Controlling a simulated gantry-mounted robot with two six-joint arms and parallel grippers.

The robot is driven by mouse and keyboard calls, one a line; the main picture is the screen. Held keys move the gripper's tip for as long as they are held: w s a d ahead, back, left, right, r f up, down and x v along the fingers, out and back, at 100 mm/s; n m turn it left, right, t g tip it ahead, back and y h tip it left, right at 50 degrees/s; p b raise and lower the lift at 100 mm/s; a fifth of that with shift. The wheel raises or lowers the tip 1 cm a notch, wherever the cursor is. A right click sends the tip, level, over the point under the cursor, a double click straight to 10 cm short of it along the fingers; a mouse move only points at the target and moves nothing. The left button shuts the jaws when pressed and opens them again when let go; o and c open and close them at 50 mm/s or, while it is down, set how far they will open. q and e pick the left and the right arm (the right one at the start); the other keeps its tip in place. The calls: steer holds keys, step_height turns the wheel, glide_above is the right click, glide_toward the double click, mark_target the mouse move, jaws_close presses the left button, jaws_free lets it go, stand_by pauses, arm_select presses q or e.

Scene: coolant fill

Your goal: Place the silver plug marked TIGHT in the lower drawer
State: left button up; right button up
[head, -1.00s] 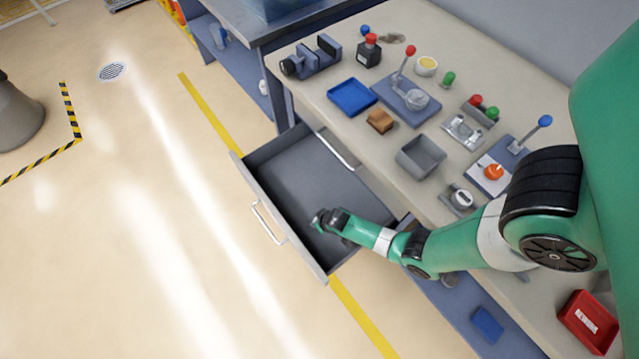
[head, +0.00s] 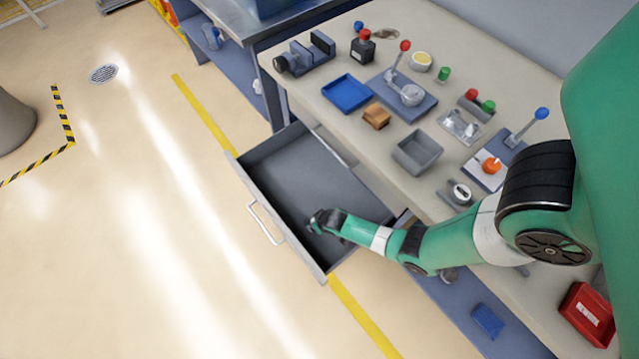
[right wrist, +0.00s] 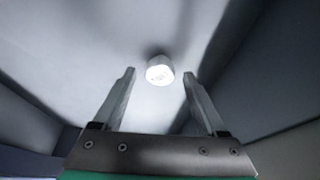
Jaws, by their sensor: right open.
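The open drawer (head: 295,172) is pulled out from under the bench, and its grey floor is largely bare. My right gripper (head: 318,224) is down inside the drawer near its front right part. In the right wrist view my right gripper (right wrist: 158,90) is open, with nothing between its fingers. A small round silver-white plug (right wrist: 160,70) rests on the grey drawer floor just past the fingertips, in line with the gap and apart from them. Its face carries a faint mark that I cannot read. The plug is hidden in the head view. My left gripper is not in view.
The bench holds a blue tray (head: 347,93), a grey bin (head: 417,152), a brown block (head: 376,116) and several lever fixtures. A red bin (head: 587,316) stands at the lower right. The drawer walls stand close around my right gripper.

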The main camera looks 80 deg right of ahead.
steer(key=p+v, duration=0.7)
steer(key=v, duration=0.5)
